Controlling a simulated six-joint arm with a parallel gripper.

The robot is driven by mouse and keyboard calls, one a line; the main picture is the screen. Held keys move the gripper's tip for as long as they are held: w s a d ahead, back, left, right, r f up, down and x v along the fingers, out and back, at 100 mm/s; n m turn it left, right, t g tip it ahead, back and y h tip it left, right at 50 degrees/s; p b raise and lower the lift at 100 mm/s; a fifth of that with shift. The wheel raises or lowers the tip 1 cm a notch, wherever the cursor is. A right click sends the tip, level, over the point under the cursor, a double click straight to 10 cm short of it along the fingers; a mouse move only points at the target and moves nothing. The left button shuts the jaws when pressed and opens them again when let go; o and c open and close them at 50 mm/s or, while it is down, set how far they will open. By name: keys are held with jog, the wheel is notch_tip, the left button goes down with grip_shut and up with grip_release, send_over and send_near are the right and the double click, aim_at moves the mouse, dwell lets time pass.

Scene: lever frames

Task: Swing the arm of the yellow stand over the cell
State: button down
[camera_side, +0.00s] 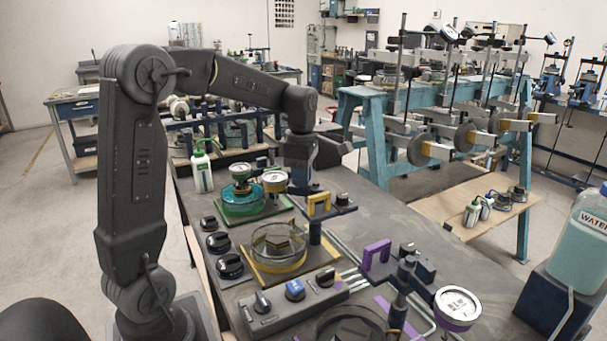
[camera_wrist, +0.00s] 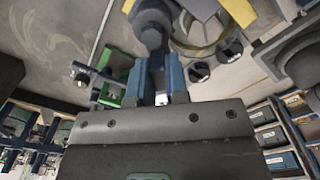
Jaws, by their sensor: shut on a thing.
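The yellow stand has a dark post (camera_side: 315,233) and an arm with a yellow handle (camera_side: 319,205), a dark knob (camera_side: 343,200) and a round dial (camera_side: 275,181). The dial shows behind the cell, toward the green stand. My gripper (camera_side: 302,187) is down at the stand's arm, shut on it; the exact part gripped is unclear. In the wrist view the fingers (camera_wrist: 158,80) close on a grey part below a dark round piece (camera_wrist: 152,28).
A green stand (camera_side: 240,200) with its own dial is close behind. A purple stand (camera_side: 400,290) with a dial is at front right. A grey control box (camera_side: 295,297) lies in front, black knobs (camera_side: 230,265) to the left.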

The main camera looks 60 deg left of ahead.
jog(key=shift+s+d+n, duration=0.15)
jog(key=shift+d+n, duration=0.25)
jog(key=shift+n, duration=1.05)
jog(key=shift+s+d+n, duration=0.15)
jog(key=shift+d+n, duration=0.2)
jog(key=shift+n, duration=1.05)
jog(key=shift+s+d+n, duration=0.15)
jog(key=shift+d+n, duration=0.25)
jog(key=shift+n, duration=1.05)
jog(key=c, duration=1.1)
grip_release()
notch_tip(320, 180, up, 14)
jog(key=shift+f, duration=0.1)
